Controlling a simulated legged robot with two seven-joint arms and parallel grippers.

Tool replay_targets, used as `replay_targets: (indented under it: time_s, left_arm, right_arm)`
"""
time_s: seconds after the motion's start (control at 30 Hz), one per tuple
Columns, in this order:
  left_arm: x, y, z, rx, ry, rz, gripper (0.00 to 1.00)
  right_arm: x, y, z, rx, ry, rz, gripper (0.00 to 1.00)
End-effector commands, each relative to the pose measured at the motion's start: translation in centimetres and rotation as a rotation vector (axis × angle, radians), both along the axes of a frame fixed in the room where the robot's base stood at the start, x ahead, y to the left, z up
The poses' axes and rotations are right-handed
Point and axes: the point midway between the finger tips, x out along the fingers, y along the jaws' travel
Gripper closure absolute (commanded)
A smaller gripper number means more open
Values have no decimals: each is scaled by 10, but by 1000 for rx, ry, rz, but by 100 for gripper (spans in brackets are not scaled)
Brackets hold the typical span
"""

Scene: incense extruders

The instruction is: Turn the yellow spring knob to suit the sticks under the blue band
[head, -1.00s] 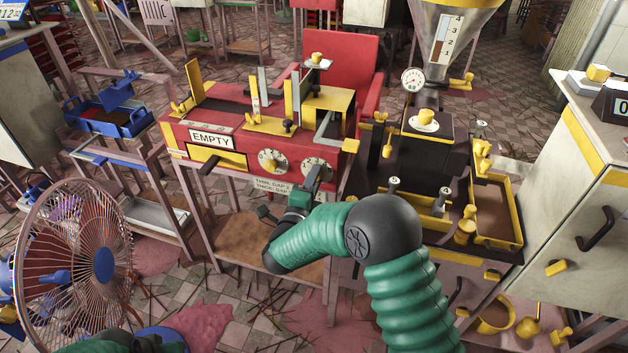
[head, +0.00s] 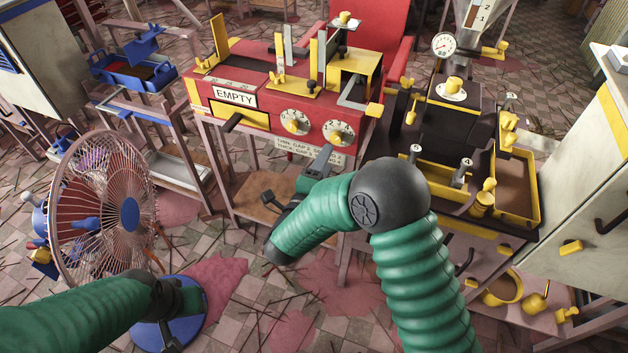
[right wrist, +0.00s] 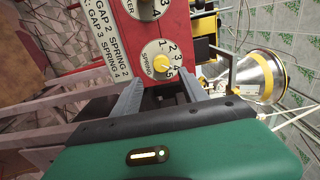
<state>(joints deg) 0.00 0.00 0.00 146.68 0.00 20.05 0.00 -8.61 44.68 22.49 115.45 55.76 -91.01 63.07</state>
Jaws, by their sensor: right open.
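The yellow spring knob (right wrist: 161,63) sits on a white dial marked SPRING, with numbers 1 to 5, in the right wrist view. In the head view this knob (head: 337,134) is the right one of two dials on the red machine (head: 372,122). I cannot tell which number it points at. My right gripper (right wrist: 160,90) is open and empty; its two fingers straddle the line to the knob, short of it. It also shows just below the dials in the head view (head: 324,158). I cannot make out the blue band.
A sign (head: 309,151) below the dials lists GAP and SPRING numbers; the right wrist view reads GAP 2 SPRING 2 and GAP 3 SPRING 4. A caged fan (head: 100,205) stands left. A dark bench with yellow trays (head: 517,218) stands right of the machine.

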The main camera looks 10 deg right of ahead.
Motion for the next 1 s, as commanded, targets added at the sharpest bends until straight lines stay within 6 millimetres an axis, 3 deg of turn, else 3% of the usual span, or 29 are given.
replay_targets:
  time_s: [0.2,0.4,0.87,1.0]
  left_arm:
    - [0,0,10,0,0,0,64]
    - [0,0,12,0,0,0,64]
    - [0,0,12,0,0,0,64]
    - [0,0,12,0,0,0,64]
  right_arm:
    - [-50,36,1,0,4,5,49]
    - [-74,51,-1,0,2,1,49]
    - [-76,52,-1,1,2,0,49]
    - [-63,52,-2,-15,58,60,49]
